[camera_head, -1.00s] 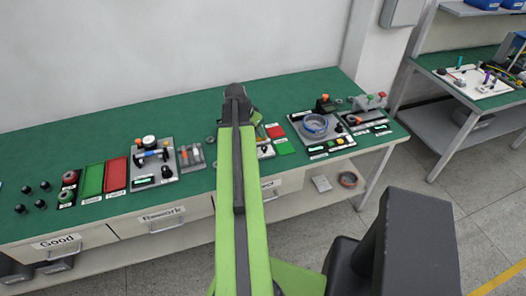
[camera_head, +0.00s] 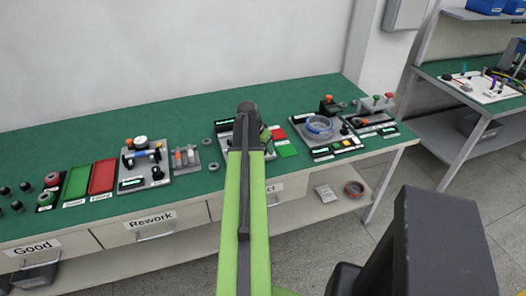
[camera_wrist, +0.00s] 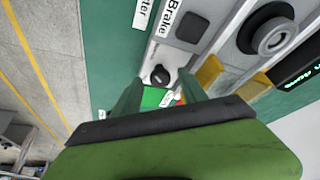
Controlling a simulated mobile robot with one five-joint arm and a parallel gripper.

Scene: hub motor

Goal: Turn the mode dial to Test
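A small black knob (camera_wrist: 160,75), which looks like the mode dial, stands on a grey panel in the wrist view. Its pointer setting and the word Test cannot be read. My gripper (camera_wrist: 162,84) reaches toward the panel with its two dark green fingers apart. The knob shows in the gap between the fingers near their tips; I cannot tell whether they touch it. In the head view my green arm (camera_head: 246,200) covers part of the station (camera_head: 226,141) at the bench's middle, and the knob and fingers are hidden there.
In the wrist view, a "Brake" label (camera_wrist: 176,17), a dark square pad (camera_wrist: 192,28) and a round grey-black part (camera_wrist: 275,38) lie close to the knob. The green bench (camera_head: 90,125) carries fixtures on both sides of my arm, including a blue-ringed motor part (camera_head: 319,126).

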